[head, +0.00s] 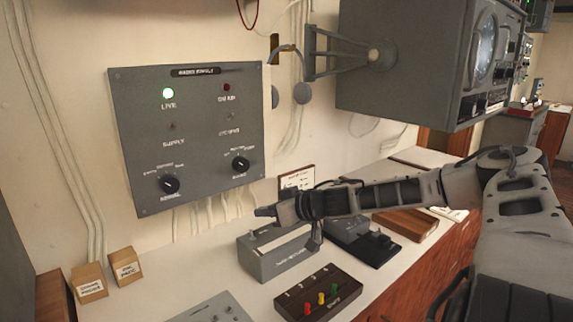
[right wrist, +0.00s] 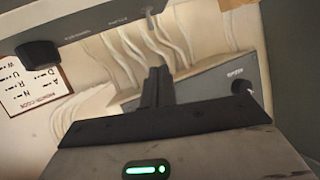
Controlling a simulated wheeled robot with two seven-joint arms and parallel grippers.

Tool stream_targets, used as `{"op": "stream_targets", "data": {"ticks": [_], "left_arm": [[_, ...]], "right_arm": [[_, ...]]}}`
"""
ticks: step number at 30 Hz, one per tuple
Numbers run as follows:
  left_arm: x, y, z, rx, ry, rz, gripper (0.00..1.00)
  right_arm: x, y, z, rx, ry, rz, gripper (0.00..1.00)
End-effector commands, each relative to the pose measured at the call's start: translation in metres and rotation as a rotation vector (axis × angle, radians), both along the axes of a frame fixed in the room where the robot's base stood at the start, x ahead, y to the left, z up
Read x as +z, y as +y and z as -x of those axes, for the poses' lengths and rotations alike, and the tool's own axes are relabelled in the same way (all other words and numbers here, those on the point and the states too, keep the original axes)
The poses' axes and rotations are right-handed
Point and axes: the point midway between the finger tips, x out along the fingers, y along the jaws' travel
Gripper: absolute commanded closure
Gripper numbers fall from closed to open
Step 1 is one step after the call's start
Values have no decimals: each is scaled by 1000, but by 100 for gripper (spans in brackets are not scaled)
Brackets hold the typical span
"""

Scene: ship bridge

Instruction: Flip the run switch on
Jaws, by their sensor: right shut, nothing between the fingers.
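No label reading "run" is legible, so I cannot tell which switch is the run switch. A grey box (head: 275,262) stands on the desk, with a small switch (head: 251,234) near its left end. What looks like this box (right wrist: 95,30) shows along the top of the right wrist view, with a small lever (right wrist: 150,12). My right gripper (head: 264,212) is shut and empty, just above the box's left end in the head view; contact cannot be told. Its closed fingers (right wrist: 157,86) show in the right wrist view. My left gripper is not in view.
A grey wall panel (head: 190,130) has a lit green lamp, a dark red lamp, small switches and two knobs. A dark button box (head: 318,292) and a grey switch plate (head: 213,310) are in front. Two cartons (head: 90,283) stand left. A letter card (right wrist: 32,92) is behind.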

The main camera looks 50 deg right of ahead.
Motion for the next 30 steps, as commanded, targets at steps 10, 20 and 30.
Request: {"op": "stream_targets", "data": {"ticks": [10,20,30], "left_arm": [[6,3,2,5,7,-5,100],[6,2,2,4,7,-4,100],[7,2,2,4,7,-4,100]], "right_arm": [[43,-12,12,3,-6,10,100],[92,-27,32,2,-1,5,100],[100,-29,36,3,0,1,100]]}}
